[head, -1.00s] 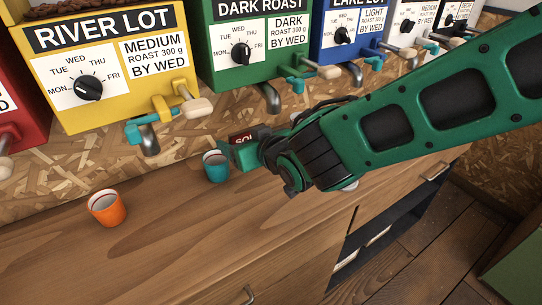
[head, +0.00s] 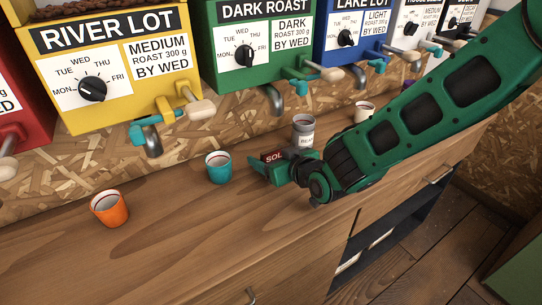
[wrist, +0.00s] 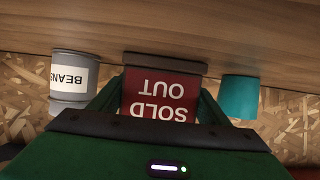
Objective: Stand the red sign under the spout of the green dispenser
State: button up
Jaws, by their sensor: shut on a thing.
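The red sign (head: 272,156) reads SOLD OUT in the wrist view (wrist: 160,95), with a dark base strip (wrist: 165,63). My gripper (head: 283,171) is shut on it, a green finger on each side in the wrist view. The sign is upright low over the counter; I cannot tell whether its base touches. The green dispenser (head: 285,72), labelled DARK ROAST, hangs on the back wall. Its metal spout (head: 274,101) is above the sign in the head view, with the sign apparently nearer the counter's front. The sign's lower part is hidden by my gripper in the head view.
A teal cup (head: 218,168) stands left of the sign, a grey BEANS can (head: 303,132) right and behind. A cream cup (head: 364,111) is farther right, an orange cup (head: 109,208) far left. Yellow (head: 160,75) and blue (head: 365,45) dispensers flank the green one. The front counter (head: 180,240) is clear.

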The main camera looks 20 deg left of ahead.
jog(key=o, duration=1.1)
jog(key=shift+f, duration=0.1)
jog(key=shift+r, duration=0.2)
jog(key=v, duration=1.2)
